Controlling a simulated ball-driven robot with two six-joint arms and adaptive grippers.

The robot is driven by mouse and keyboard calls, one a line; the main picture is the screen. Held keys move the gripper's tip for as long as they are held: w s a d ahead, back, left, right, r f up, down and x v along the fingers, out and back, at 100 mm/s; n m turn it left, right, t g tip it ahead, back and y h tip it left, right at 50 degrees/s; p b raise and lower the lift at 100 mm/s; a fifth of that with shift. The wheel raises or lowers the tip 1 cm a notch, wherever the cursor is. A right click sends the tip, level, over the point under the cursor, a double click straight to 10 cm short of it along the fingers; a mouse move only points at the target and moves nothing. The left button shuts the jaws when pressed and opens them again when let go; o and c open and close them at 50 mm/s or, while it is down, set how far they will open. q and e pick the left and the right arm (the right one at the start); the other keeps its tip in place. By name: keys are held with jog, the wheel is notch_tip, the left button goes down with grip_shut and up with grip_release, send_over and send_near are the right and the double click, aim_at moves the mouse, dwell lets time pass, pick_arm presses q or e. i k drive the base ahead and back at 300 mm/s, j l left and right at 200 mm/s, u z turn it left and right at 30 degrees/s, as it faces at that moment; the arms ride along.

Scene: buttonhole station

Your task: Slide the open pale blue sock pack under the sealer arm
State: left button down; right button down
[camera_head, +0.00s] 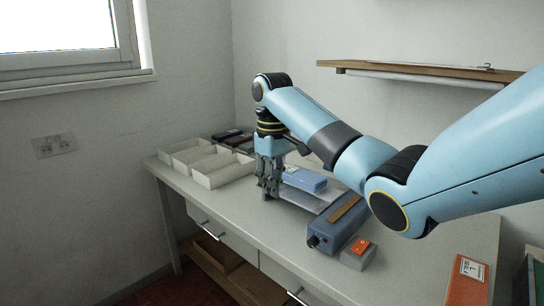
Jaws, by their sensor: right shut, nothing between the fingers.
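The pale blue sock pack (304,180) lies flat on a light tray or plate (297,198) in the middle of the table. The blue sealer (325,232) stands just to the right and in front of it, with a brown strip along its top (345,207). My right gripper (269,190) points down at the left end of the pack, its fingers shut and empty. I cannot tell whether the fingers touch the pack. Part of the sealer's right side is hidden behind my right arm. The pack's open end cannot be made out. My left gripper is out of view.
A grey box with an orange button (360,246) stands beside the sealer. White open bins (222,171) and dark packs (230,135) are at the table's far left. An orange box (467,279) is at the near right. A wooden shelf (420,70) hangs on the wall.

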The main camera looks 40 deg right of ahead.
aim_at(315, 184)
jog(key=i+l, duration=1)
jog(key=l, duration=0.2)
